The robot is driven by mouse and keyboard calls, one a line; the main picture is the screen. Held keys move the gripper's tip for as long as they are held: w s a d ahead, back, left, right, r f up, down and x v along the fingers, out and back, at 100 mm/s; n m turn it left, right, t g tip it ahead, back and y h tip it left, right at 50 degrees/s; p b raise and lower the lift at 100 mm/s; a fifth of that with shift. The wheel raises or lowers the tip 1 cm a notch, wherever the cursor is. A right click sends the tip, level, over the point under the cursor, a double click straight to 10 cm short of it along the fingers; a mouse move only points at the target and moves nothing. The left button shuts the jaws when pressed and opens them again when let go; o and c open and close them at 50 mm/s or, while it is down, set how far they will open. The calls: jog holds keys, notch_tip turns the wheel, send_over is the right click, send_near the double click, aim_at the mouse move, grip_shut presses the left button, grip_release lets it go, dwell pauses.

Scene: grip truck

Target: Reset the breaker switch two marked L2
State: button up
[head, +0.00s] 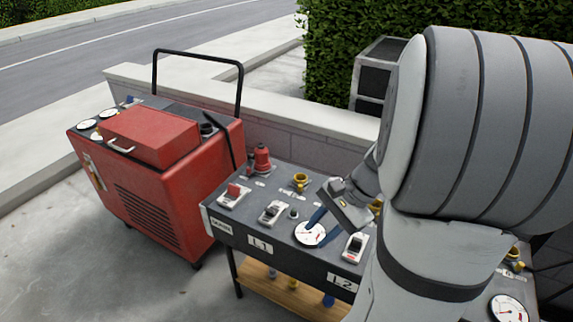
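A dark grey panel bench (218,207) carries white-based switches and gauges, with white labels L1 (260,245) and L2 (341,283) on its front. Just above the L2 label is a breaker switch (355,247) with a dark toggle; its exact position is too small to tell. Two more switches stand to the left, one with a red toggle (234,195) and one with a grey toggle (273,213). My gripper (317,218) hangs over the panel by a round gauge (310,233), up and left of the L2 switch. Its blue fingertips are partly hidden, so its opening is unclear.
A red wheeled cart (165,200) with a black handle stands left of the bench. A red knob (262,158) and a yellow fitting (300,181) rise at the panel's back. A low wall (300,150) runs behind. My arm hides much of the right side.

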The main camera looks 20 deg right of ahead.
jog(key=w+d+f+m+t+y+b, duration=0.1)
jog(key=d+f+m+t+y+b, duration=0.2)
jog(key=d+f+m+t+b, duration=0.45)
jog(key=m+t+h, duration=0.1)
jog(key=m+t, duration=0.1)
jog(key=m, duration=0.4)
send_near(350, 244)
jog(key=shift+w+a+r+b, duration=0.45)
jog(key=shift+w+a+r, duration=0.4)
jog(key=shift+w+r, duration=0.05)
jog(key=shift+w+f, duration=0.1)
jog(key=shift+f, duration=0.05)
jog(key=b+x, duration=0.2)
jog(key=x, duration=0.5)
jog(key=shift+w+a, duration=0.1)
jog(key=shift+a, duration=0.05)
